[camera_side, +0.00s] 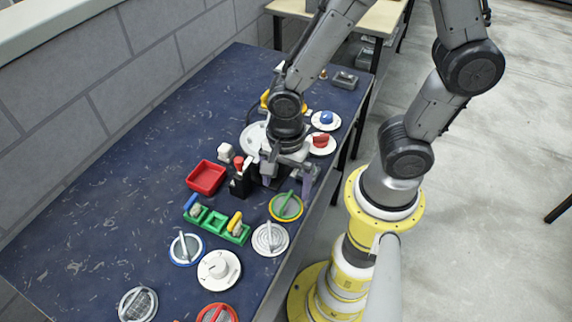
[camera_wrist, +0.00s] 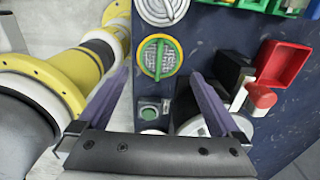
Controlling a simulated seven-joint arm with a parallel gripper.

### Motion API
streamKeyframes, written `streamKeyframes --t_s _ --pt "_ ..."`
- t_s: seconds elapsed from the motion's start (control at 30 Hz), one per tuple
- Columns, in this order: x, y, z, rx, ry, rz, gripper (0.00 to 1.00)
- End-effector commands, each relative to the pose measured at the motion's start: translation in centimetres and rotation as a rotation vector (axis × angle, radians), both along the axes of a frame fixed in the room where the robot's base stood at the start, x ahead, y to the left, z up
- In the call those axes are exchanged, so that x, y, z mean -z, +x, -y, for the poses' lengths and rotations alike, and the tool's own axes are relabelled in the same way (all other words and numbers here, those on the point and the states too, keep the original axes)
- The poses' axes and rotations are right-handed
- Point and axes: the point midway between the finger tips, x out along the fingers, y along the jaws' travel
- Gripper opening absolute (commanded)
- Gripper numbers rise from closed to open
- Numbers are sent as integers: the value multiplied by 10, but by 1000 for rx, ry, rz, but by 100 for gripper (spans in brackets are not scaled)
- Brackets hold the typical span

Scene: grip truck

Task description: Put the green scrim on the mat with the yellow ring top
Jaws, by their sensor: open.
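A round disc with a yellow ring and a green bar (camera_side: 286,206) lies near the table's right edge. In the wrist view its yellow rim surrounds a green-edged mesh face (camera_wrist: 160,57) with a green bar across it. I cannot tell whether the green mesh and the yellow ring are separate pieces. My gripper (camera_side: 287,190) is open and points down just behind the disc, apparently empty. In the wrist view the fingers (camera_wrist: 161,75) stand wide apart, with the disc between and beyond them. A small grey block with a greenish round face (camera_wrist: 148,112) lies nearer the palm; my gripper hides it in the side view.
A black holder with a red-topped item (camera_side: 240,178) and a red tray (camera_side: 206,177) stand left of my gripper. A green rack (camera_side: 216,221) and several discs, including a ringed white one (camera_side: 270,239), lie in front. The table's far left is clear.

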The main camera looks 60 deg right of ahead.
Motion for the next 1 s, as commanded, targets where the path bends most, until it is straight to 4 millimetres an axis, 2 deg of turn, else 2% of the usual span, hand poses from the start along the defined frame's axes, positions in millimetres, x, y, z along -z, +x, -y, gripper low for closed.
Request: streamKeyframes --t_s 0.03,0.2,0.47,0.57,0.77,1.0 --pt "-12 2 -1 0 3 8 100" --pt "-41 1 0 0 2 4 100" --pt "-64 0 1 -14 2 6 100" --pt "-74 2 5 -89 9 32 100" --pt "-111 2 24 -445 4 156 100" --pt "-156 -10 51 -950 -114 308 100"
